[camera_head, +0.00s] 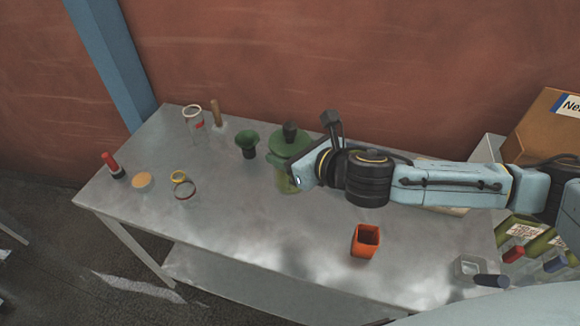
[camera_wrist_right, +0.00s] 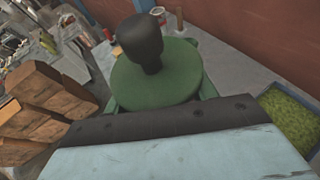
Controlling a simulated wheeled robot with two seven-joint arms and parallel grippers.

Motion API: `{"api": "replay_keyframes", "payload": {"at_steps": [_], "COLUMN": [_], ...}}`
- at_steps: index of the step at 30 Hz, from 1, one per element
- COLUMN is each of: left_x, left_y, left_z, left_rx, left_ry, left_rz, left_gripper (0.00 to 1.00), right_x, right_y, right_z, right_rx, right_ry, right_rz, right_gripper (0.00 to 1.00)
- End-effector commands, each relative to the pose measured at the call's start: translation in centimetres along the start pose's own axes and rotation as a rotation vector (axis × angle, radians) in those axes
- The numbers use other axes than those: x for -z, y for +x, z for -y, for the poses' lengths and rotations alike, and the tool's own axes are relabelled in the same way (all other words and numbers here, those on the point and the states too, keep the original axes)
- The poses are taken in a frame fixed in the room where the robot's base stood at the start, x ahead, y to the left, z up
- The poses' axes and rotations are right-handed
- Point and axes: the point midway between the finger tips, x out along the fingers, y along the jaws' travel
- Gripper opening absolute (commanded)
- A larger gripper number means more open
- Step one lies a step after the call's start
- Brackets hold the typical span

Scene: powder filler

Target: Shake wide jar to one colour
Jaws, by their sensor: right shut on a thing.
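The wide jar (camera_head: 284,183) has a pale yellow-green body under a broad green lid (camera_head: 284,146) with a black knob (camera_head: 290,131). It is near the back middle of the table, and I cannot tell whether it touches the surface. My right gripper (camera_head: 299,172) comes from the right and is shut on the jar, hiding part of its body. In the right wrist view the green lid (camera_wrist_right: 155,82) and black knob (camera_wrist_right: 140,42) rise beyond the gripper housing. The fingers and the jar's contents are mostly hidden there. My left gripper is not in view.
A glass jar (camera_head: 194,124) and small items (camera_head: 141,180) are on the left. An orange square cup (camera_head: 362,246) is in front. Bags (camera_head: 522,232) and a carton (camera_head: 545,130) are at right.

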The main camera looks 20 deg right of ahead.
Motion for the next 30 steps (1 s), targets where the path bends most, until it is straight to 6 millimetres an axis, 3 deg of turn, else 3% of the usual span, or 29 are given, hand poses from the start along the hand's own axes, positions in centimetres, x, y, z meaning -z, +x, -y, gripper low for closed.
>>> {"api": "replay_keyframes", "payload": {"at_steps": [5, 12, 16, 20, 30], "left_x": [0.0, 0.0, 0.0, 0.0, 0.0], "left_y": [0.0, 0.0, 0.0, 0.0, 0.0], "left_z": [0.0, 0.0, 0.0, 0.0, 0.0], "left_rx": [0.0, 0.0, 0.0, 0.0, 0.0], "left_ry": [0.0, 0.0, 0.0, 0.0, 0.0], "left_rz": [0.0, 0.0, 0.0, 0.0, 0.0], "left_gripper": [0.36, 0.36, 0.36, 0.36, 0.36], "right_x": [-0.1, -0.8, -0.8, -0.5, 0.6], "right_y": [0.1, 1.5, 1.8, 1.2, -1.5], "right_z": [-0.3, -3.5, -4.0, -2.5, 3.4], "right_rx": [-0.002, -0.004, 0.0, 0.005, 0.004], "right_ry": [0.0, 0.001, -0.001, -0.002, -0.002], "right_rz": [0.002, 0.004, 0.002, 0.0, 0.0], "right_gripper": [0.35, 0.35, 0.35, 0.35, 0.35]}}
